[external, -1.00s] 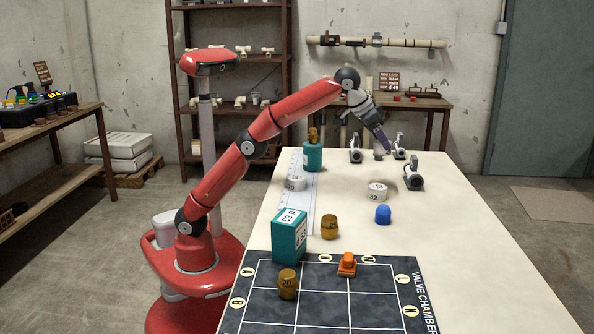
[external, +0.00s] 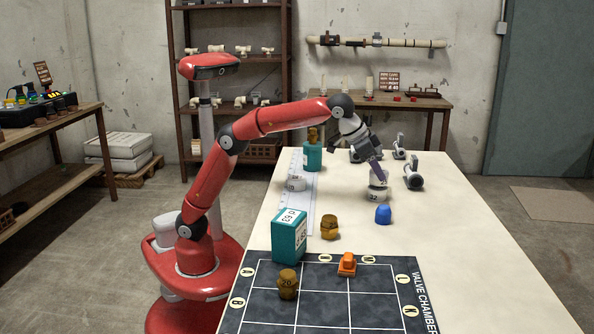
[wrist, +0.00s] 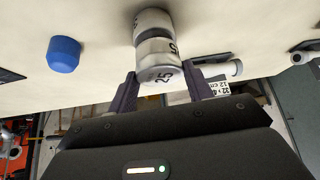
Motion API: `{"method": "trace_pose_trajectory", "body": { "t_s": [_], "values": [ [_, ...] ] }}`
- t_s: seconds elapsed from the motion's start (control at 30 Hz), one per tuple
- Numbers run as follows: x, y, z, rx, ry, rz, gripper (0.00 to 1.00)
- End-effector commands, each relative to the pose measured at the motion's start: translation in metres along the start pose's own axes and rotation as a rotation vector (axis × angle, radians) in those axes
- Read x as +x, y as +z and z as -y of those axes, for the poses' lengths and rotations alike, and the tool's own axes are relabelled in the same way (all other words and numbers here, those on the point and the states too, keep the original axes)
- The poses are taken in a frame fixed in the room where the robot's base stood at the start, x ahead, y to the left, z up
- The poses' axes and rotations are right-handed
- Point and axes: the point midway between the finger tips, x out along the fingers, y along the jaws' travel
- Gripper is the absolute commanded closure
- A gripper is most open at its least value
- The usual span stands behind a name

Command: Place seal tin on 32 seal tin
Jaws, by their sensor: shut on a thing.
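My gripper (external: 376,181) points down over the white 32 seal tin (external: 377,195), right of the table's middle. It is shut on a smaller white seal tin (wrist: 160,76), marked 25 in the wrist view, with a finger on each side. The held tin is in line with the wider white 32 tin (wrist: 153,21) below it, and the two appear to touch. In the external view the fingers partly hide the held tin. Another white tin (external: 295,184) lies on the ruled strip at the left.
A blue cap (external: 383,214) stands just in front of the tins; it also shows in the wrist view (wrist: 63,54). Grey fittings (external: 413,176) stand behind. Nearer are a teal box (external: 289,236), brass plugs (external: 329,227) and an orange piece (external: 347,264). The table's right side is clear.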

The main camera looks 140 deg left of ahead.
Motion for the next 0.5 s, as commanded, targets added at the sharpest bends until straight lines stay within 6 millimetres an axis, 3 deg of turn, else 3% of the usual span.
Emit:
{"method": "trace_pose_trajectory", "body": {
  "t_s": [0.07, 0.47, 0.5],
  "values": [
    [0.0082, 0.0058, 0.0002, 0.000, 0.000, 0.001, 0.72],
    [0.0118, 0.0078, -0.0001, 0.000, 0.000, 0.000, 0.72],
    [0.0111, 0.0074, -0.0001, 0.000, 0.000, 0.000, 0.46]
  ]
}}
